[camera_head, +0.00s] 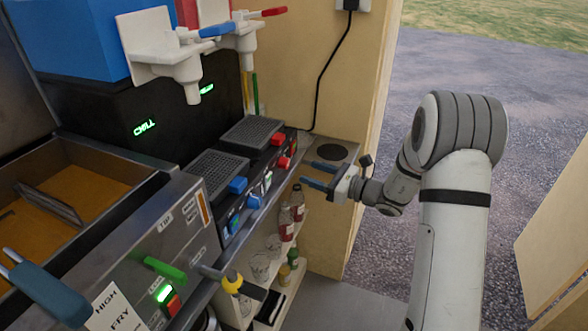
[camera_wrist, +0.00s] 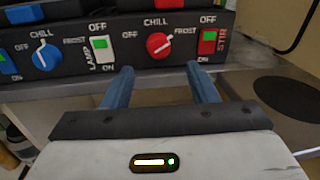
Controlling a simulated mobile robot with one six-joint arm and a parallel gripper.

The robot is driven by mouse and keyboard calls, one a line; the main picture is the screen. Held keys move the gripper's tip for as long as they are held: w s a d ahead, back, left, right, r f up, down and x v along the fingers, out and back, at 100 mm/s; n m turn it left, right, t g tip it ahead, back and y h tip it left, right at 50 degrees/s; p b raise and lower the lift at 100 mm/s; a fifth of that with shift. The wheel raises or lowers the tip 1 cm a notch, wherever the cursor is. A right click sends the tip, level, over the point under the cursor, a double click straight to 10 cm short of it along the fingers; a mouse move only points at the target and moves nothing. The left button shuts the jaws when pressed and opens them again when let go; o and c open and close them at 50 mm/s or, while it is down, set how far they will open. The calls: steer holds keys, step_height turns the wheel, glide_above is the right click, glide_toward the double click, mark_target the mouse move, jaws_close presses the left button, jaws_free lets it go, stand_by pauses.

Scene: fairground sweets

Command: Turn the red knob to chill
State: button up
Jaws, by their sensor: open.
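The red knob (camera_wrist: 159,45) is on the dark front panel of the slush machine, with OFF at its left, CHILL above and FROST at its right. Its white mark slants up and right, towards FROST. In the head view the red knob (camera_head: 283,162) is small, on the right end of the panel. My gripper (camera_head: 307,173) is open and empty, its two blue fingers pointing at the panel. In the wrist view my gripper (camera_wrist: 161,71) has one finger to each side of the knob's line, tips short of it and apart from it.
A blue knob (camera_wrist: 45,56) and a green lamp switch (camera_wrist: 102,48) are left of the red knob. A red STIR switch (camera_wrist: 208,42) is close on its right. Bottles (camera_head: 297,203) stand on the shelf below. A round dark plate (camera_head: 331,152) lies beyond my fingers.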

mark_target(288, 165)
steer(key=x, duration=0.6)
steer(key=shift+w+a, duration=0.15)
steer(key=shift+a, duration=0.25)
steer(key=shift+c, duration=0.5)
steer(key=c, duration=0.9)
